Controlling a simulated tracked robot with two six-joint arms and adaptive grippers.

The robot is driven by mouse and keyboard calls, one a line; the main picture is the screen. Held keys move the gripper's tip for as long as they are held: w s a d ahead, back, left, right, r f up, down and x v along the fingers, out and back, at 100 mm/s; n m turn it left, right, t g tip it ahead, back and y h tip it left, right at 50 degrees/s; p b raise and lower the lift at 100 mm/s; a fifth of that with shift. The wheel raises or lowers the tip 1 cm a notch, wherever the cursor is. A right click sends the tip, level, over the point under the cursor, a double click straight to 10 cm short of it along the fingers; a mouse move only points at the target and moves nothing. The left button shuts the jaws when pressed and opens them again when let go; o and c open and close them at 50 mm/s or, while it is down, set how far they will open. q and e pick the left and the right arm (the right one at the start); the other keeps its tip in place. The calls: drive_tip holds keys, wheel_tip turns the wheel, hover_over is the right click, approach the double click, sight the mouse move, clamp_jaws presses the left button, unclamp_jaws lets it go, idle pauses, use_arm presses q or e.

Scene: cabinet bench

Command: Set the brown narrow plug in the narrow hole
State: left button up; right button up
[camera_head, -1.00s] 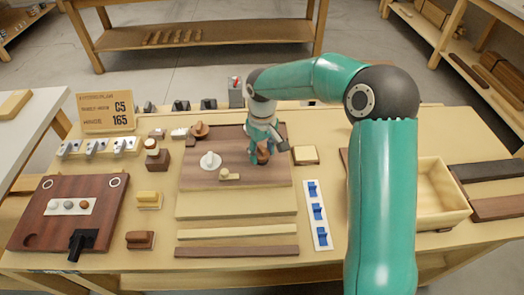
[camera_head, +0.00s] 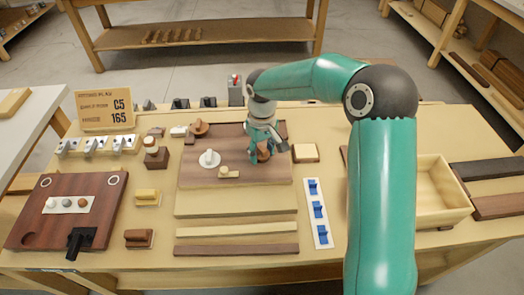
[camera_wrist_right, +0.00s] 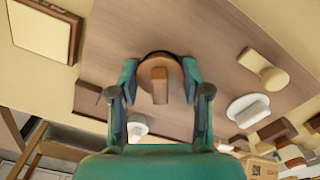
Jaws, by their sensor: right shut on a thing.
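My right gripper (camera_wrist_right: 160,88) is shut on a brown plug (camera_wrist_right: 159,78) with a rounded body and an upright bar grip, which I take for the brown narrow plug. The gripper (camera_head: 264,152) and plug are over the right part of the brown board (camera_head: 240,182). A dark curved edge shows around the plug's far side in the wrist view; whether it is the hole's rim or shadow, I cannot tell. The narrow hole is not clearly visible, and the plug's underside is hidden. My left gripper is not in view.
A white round plug (camera_head: 209,159) and a pale knobbed piece (camera_head: 229,173) are on the board left of the gripper. Another brown knobbed piece (camera_head: 200,128) is at its back edge. A blue-switch strip (camera_head: 318,212) and an open wooden box (camera_head: 441,198) are to the right.

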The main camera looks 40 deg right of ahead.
drive_tip(key=shift+f, duration=0.25)
drive_tip(key=o, duration=0.9)
drive_tip(key=o, duration=0.4)
drive_tip(key=shift+r, duration=0.1)
drive_tip(key=shift+r+p, duration=2.75)
drive_tip(key=shift+r, duration=1)
